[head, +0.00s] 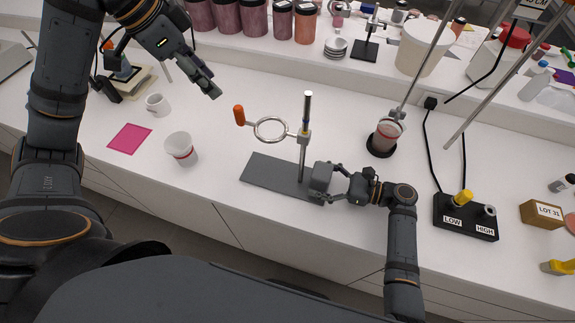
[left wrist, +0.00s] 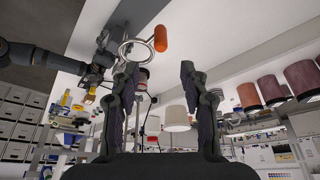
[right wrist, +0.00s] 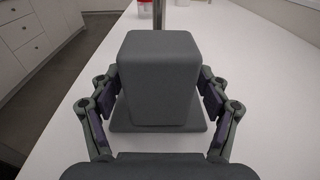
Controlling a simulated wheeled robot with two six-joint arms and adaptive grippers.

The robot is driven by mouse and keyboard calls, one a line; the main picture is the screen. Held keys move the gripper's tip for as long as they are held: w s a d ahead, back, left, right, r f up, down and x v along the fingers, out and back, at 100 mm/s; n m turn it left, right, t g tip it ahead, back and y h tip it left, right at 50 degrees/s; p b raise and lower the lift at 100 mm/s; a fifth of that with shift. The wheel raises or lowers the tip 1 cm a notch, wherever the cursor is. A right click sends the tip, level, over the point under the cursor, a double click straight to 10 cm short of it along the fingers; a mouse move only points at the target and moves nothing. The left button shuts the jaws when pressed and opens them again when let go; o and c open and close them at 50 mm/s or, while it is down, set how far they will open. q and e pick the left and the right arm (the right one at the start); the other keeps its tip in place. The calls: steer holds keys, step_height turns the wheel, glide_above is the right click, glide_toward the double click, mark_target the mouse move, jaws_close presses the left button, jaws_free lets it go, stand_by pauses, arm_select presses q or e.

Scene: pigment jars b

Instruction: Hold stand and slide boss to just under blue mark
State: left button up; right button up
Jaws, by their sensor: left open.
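The stand has a flat grey base plate (head: 262,172), an upright rod (head: 302,160) and a grey block (right wrist: 160,75) at one end of the plate. A boss (head: 304,136) sits on the rod below its top, carrying a metal ring (head: 270,129) with an orange handle (head: 239,115). My left gripper (head: 214,92) is open and empty, up and left of the handle. The ring (left wrist: 138,48) shows beyond its fingers.
A white cup (head: 180,149), a mug (head: 157,105) and a pink sheet (head: 129,138) lie to the left. A black-based rod with a jar (head: 385,137) stands right of the stand. A LOW/HIGH control box (head: 465,218) is further right. Lidded jars (head: 227,17) line the back.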

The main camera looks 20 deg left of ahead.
steer(key=shift+d+r, duration=0.1)
steer(key=shift+r, duration=0.05)
steer(key=d, duration=0.7)
steer(key=d+r, duration=0.1)
steer(key=d, duration=0.3)
steer(key=shift+s+d, duration=0.3)
steer(key=shift+d, duration=0.05)
